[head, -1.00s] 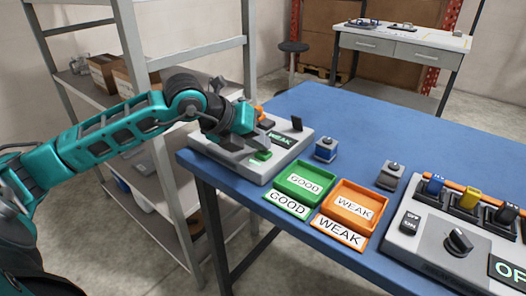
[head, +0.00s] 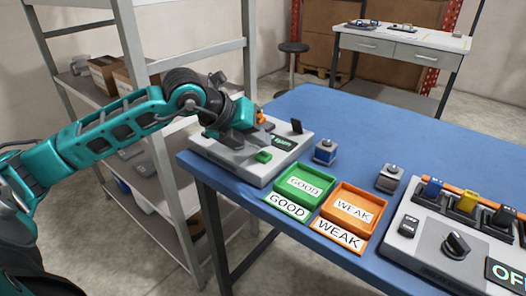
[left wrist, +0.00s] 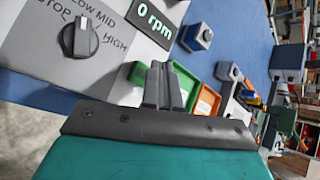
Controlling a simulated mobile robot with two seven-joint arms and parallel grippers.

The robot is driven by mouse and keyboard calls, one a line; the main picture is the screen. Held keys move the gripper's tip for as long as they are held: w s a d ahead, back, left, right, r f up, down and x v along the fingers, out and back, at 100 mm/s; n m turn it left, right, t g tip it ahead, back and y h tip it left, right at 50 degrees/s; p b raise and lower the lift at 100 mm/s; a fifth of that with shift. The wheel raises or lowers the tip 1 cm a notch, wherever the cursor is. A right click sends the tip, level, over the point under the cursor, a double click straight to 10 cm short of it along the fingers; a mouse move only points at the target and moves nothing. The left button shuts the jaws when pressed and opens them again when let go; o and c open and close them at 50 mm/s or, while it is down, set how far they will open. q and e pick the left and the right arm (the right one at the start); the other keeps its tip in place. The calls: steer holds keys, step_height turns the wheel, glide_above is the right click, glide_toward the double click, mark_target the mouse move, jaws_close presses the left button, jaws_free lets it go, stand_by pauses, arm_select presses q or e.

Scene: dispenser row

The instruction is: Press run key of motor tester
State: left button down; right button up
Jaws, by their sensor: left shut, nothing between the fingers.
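The motor tester (head: 225,158) is a grey box on the near left corner of the blue table. Its green key (head: 264,157) is near the front edge. My left gripper (head: 240,146) is shut and empty, over the tester and just left of the green key, apart from it in the picture. In the left wrist view the shut fingers (left wrist: 162,86) show above the tester's panel. That view also shows a dial (left wrist: 80,38) lettered STOP, LOW, MID and HIGH, and a display (left wrist: 153,20) reading 0 rpm. My right gripper is out of view.
A green GOOD tray (head: 283,193) and an orange WEAK tray (head: 343,190) stand right of the tester. Small blue (head: 325,150) and grey (head: 389,178) blocks stand behind them. Another grey panel (head: 415,250) is at the right. A shelf rack (head: 170,150) is left of the table.

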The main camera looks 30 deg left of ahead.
mark_target(259, 156)
arm_select(q)
step_height(259, 156, up, 6)
steer(key=p, duration=0.3)
steer(key=shift+p, duration=0.3)
stand_by(0.5)
